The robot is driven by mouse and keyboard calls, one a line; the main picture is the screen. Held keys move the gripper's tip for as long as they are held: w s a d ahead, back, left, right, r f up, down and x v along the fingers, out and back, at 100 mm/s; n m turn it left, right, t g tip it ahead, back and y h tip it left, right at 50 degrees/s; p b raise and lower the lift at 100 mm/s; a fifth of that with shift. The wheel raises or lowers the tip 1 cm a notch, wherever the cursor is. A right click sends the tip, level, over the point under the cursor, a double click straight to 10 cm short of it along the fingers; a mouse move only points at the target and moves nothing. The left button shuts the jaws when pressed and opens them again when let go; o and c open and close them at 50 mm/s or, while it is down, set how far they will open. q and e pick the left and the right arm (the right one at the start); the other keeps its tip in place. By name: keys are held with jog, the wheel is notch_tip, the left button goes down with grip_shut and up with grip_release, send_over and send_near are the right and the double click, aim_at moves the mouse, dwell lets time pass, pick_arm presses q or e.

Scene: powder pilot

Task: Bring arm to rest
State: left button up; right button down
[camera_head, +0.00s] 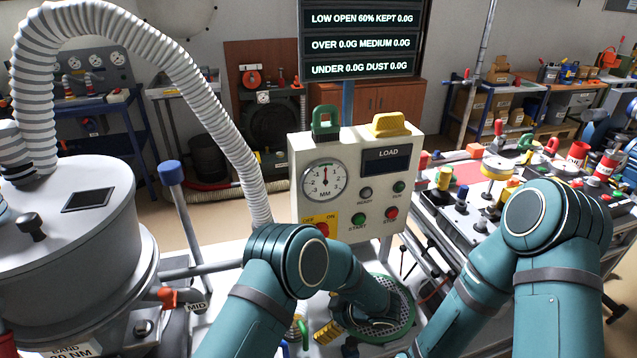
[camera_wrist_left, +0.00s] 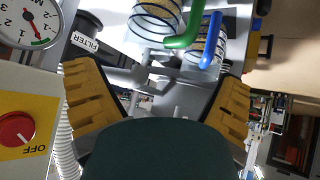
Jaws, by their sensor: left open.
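My left arm (camera_head: 292,262) reaches in front of the control panel and bends down. Its gripper (camera_head: 330,333) shows partly at the bottom of the head view, with a ridged yellow finger pad. In the left wrist view the two yellow pads of my left gripper (camera_wrist_left: 158,98) stand wide apart with nothing held between them. Beyond them are a green handle (camera_wrist_left: 186,30) and a blue handle (camera_wrist_left: 211,40) on clear containers. My right arm (camera_head: 555,220) is bent at the right, and its gripper is out of frame.
The control panel (camera_head: 385,160) with a dial and red knob stands close to my left arm. A large metal drum (camera_head: 75,220) with a ribbed hose (camera_head: 150,40) is at the left. A round mesh sieve (camera_head: 402,320) lies under the left forearm. A cluttered bench (camera_head: 455,215) stands at right.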

pick_arm(q)
jog(key=a+f+m+t+h, duration=0.2)
jog(key=a+m+h, duration=0.4)
jog(key=a, duration=0.2)
jog(key=s+a+m+g+h, duration=0.2)
jog(key=s+m+h, duration=0.1)
jog(key=s, duration=0.7)
jog(key=s+a+r+m+g+h, duration=0.1)
jog(key=s+a+m+g+h, duration=0.1)
jog(key=s, duration=0.7)
jog(key=shift+s+m+g+h, duration=0.4)
jog(key=shift+m, duration=0.5)
